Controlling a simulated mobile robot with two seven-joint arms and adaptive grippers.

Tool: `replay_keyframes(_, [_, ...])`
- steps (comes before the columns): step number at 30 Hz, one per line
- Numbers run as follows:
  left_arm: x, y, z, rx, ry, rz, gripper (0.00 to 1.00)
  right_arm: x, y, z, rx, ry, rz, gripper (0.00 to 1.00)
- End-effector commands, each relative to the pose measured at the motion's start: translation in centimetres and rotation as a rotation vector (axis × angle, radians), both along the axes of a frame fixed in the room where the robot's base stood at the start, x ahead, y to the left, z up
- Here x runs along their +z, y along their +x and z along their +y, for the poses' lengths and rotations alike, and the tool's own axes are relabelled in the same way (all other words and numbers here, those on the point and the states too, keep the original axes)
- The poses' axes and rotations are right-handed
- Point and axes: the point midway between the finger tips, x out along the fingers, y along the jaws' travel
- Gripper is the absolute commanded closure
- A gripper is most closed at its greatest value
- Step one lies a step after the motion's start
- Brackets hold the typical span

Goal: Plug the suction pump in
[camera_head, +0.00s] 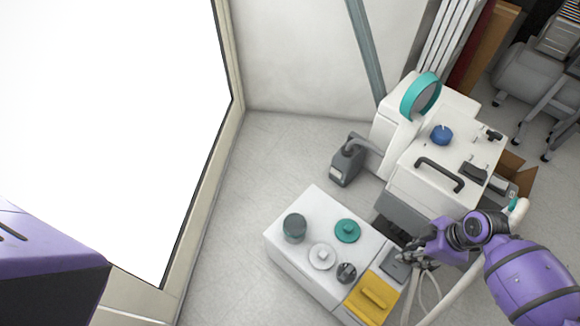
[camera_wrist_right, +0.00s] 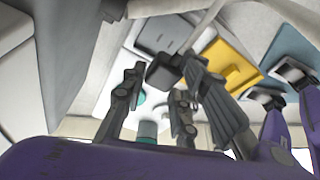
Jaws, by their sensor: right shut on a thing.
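My right gripper (camera_head: 413,254) is above the right end of a low white unit (camera_head: 290,262), beside a grey square panel (camera_head: 394,270). Its fingers (camera_wrist_right: 160,105) also show in the right wrist view, shut on a small dark block that looks like a plug (camera_wrist_right: 164,72). The fingers partly hide it. A pale cable (camera_head: 432,283) hangs close to the gripper. A taller white machine (camera_head: 455,150) with a blue knob and a teal ring stands behind. I cannot tell which unit is the suction pump. My left gripper is out of view.
The low unit carries green and grey knobs and a yellow panel (camera_head: 372,296). A small grey device (camera_head: 347,160) stands on the floor beside the taller machine. A cardboard box (camera_head: 518,174) is at the right. The floor (camera_head: 250,160) left of the units is clear.

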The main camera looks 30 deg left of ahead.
Motion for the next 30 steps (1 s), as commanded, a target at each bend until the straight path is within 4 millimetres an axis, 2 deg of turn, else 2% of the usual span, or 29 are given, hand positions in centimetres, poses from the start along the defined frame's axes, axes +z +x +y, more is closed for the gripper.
replay_keyframes(14, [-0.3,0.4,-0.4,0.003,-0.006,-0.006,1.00,-0.5,0.0,0.0,0.000,0.000,0.001,0.96])
replay_keyframes(30, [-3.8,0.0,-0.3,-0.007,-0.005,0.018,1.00,-5.1,-0.1,0.0,0.000,0.000,0.003,0.96])
